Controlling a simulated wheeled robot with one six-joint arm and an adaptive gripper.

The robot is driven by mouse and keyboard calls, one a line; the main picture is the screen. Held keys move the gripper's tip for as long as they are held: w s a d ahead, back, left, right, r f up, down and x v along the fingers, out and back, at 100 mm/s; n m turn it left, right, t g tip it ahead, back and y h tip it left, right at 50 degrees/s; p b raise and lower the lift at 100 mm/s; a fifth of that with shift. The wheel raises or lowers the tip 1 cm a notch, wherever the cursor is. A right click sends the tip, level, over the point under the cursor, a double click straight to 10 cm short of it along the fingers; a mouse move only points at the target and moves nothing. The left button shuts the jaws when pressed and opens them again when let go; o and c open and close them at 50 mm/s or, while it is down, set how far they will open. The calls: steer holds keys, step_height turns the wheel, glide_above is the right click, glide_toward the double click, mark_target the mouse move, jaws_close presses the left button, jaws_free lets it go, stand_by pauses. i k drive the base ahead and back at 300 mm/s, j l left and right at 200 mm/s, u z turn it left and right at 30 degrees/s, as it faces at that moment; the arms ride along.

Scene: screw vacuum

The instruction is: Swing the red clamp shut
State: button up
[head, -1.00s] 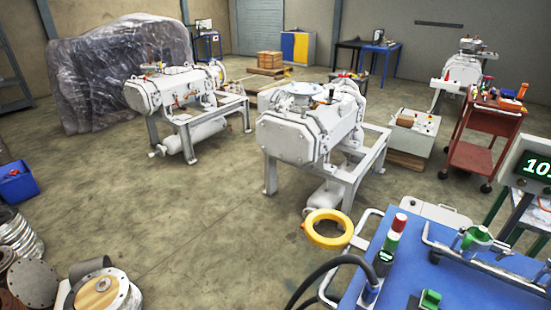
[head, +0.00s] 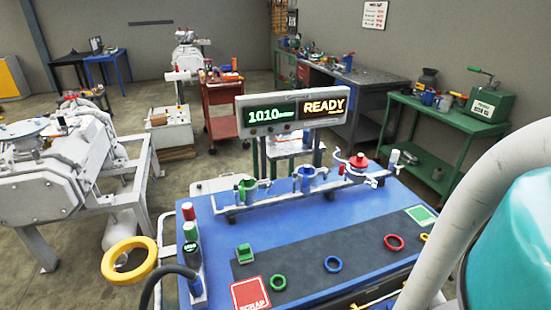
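A red-topped fitting (head: 358,161) stands at the right end of the rail along the back of the blue bench (head: 215,240). Silver metal parts around it stick out to the right and forward, and they look like a clamp. It is too small to tell whether they stand open or closed. A small red piece stands just left of it. My gripper is not in view; only a teal and pale grey part, likely of my arm, fills the right edge.
A green fitting (head: 247,188) and a blue fitting (head: 304,178) stand on the same rail. A display (head: 292,112) reads 1010 and READY behind them. Green, blue and red rings lie on the dark mat. A green cart (head: 455,115) stands behind right.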

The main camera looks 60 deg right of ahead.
mark_target(350, 174)
steer(key=z, duration=1.75)
